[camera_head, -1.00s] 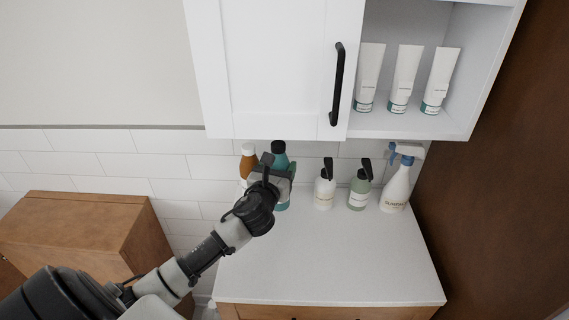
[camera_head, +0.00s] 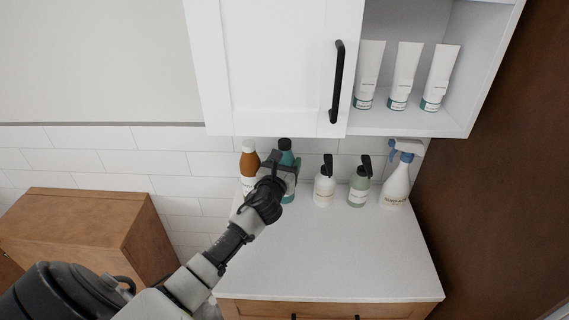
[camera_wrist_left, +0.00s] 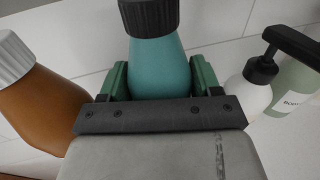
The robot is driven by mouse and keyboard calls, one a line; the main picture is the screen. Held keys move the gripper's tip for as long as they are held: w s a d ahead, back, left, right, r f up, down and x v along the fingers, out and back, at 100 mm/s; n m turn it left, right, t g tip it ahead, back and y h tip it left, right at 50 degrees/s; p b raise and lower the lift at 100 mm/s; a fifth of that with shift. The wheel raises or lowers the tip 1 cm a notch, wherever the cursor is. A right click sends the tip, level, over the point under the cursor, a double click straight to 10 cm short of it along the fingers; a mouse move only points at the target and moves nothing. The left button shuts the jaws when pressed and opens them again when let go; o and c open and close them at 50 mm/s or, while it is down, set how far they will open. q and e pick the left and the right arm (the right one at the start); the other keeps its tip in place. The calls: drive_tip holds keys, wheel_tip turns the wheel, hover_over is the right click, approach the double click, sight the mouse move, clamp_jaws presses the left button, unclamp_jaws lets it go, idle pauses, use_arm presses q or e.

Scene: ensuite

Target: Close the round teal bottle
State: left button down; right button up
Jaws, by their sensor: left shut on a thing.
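The round teal bottle (camera_head: 288,158) is at the back of the white counter, with a black cap at its top. In the left wrist view the teal bottle (camera_wrist_left: 160,68) stands between the two green finger pads, and its dark ribbed cap (camera_wrist_left: 149,15) is cut by the top edge. I cannot tell how tightly the cap sits. My left gripper (camera_head: 280,168) is shut on the bottle's body, below the cap. The gripper hides part of the bottle's lower body, and I cannot tell whether its base touches the counter. My right gripper is in neither view.
A brown bottle with a white cap (camera_head: 249,160) stands close on the left. A white pump bottle (camera_head: 324,190), a green pump bottle (camera_head: 358,190) and a spray bottle (camera_head: 397,185) stand to the right. A white cabinet (camera_head: 270,65) hangs above. The counter's front (camera_head: 330,255) is clear.

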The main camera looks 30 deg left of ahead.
use_arm(q)
drive_tip(key=shift+f, duration=0.1)
drive_tip(key=shift+c, duration=1)
unclamp_jaws()
drive_tip(key=b+v, duration=0.1)
drive_tip(key=v, duration=1.1)
